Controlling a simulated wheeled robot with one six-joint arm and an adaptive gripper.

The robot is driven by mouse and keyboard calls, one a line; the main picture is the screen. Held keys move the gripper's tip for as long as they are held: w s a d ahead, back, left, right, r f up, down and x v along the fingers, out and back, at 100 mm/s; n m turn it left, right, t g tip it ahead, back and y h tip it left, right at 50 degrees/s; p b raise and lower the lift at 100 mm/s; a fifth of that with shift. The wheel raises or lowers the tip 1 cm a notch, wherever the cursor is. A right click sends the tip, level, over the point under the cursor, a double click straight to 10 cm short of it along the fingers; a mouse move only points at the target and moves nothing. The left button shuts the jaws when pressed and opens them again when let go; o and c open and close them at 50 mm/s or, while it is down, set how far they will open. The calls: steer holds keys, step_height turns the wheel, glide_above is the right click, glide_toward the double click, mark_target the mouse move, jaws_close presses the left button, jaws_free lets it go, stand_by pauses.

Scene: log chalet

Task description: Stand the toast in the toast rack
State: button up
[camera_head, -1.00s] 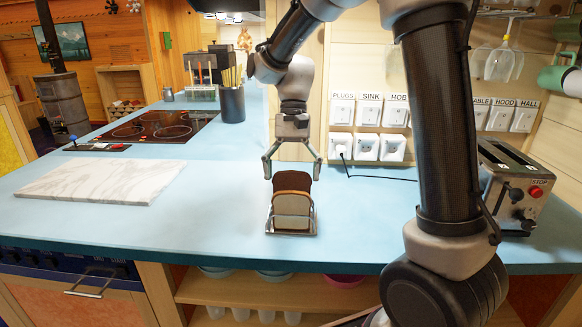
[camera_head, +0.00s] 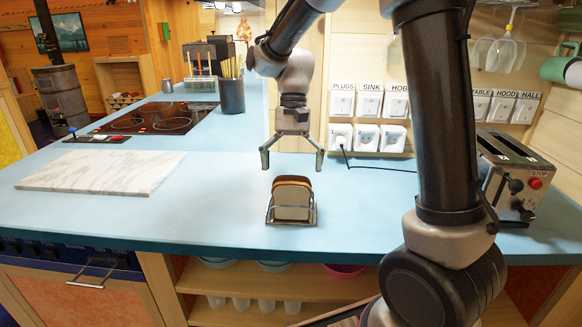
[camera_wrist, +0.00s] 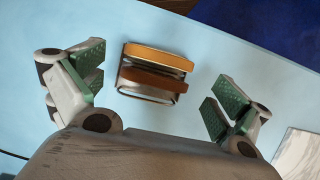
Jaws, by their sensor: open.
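The toast rack (camera_head: 270,219) is a small wire frame on a metal base, on the blue counter near its front edge. Toast with a pale face and brown crust (camera_head: 292,196) stands in it. In the wrist view, two slabs show edge-on and side by side in the rack (camera_wrist: 150,97): a lighter orange-brown one (camera_wrist: 158,57) and a darker brown one (camera_wrist: 150,80). I cannot tell which slots they occupy. My gripper (camera_head: 292,162) is open and empty, above the rack, its fingers spread to either side and apart from the toast.
A white marble board (camera_head: 95,172) lies to the left. A metal toaster (camera_head: 510,180) stands at the right. A dark utensil pot (camera_head: 231,95) and a hob (camera_head: 150,121) are further back. Switches and a plug cable (camera_head: 380,168) are behind. Counter around the rack is clear.

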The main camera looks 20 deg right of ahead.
steer(key=v, duration=1.2)
steer(key=shift+a, duration=0.1)
step_height(320, 180, down, 4)
steer(key=s+d+n+t, duration=0.1)
steer(key=d+n+t, duration=0.1)
steer(key=n, duration=0.1)
steer(key=s+d+t+h, duration=0.1)
steer(key=s+d+t, duration=0.2)
steer(key=s, duration=0.7)
steer(key=s+d+n+t, duration=0.1)
steer(key=s+d+t, duration=0.2)
steer(key=s+d, duration=0.5)
steer(key=s+r, duration=0.1)
steer(key=s, duration=0.2)
steer(key=shift+h, duration=0.4)
steer(key=shift+d, duration=0.15)
